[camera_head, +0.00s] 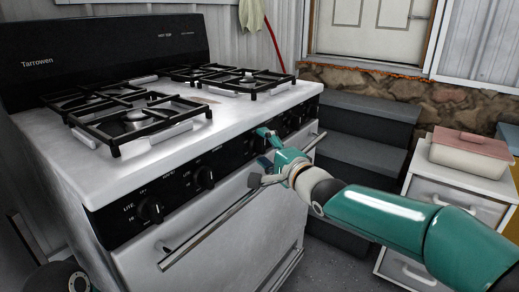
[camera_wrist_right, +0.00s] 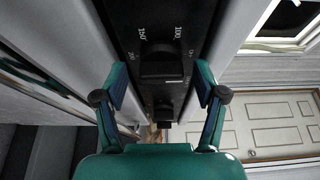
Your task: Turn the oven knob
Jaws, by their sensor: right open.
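The white stove (camera_head: 75,155) has a black front panel with several black knobs. The oven knob (camera_wrist_right: 161,60) shows in the right wrist view, with the numbers 100, 150 and 200 printed around it. My right gripper (camera_head: 265,148) is at the panel, above the oven door handle (camera_head: 215,222). In the right wrist view its teal fingers (camera_wrist_right: 162,82) are open, one on each side of the knob, with visible gaps to it. I cannot tell how far the fingertips are from the panel. My left gripper is not in view.
Black burner grates (camera_head: 135,118) lie on the stovetop. Dark steps (camera_head: 355,150) stand right of the stove. A white drawer cabinet (camera_head: 432,190) with a pink-lidded box (camera_head: 468,150) stands farther right. Another knob (camera_wrist_right: 163,103) sits close to the oven knob.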

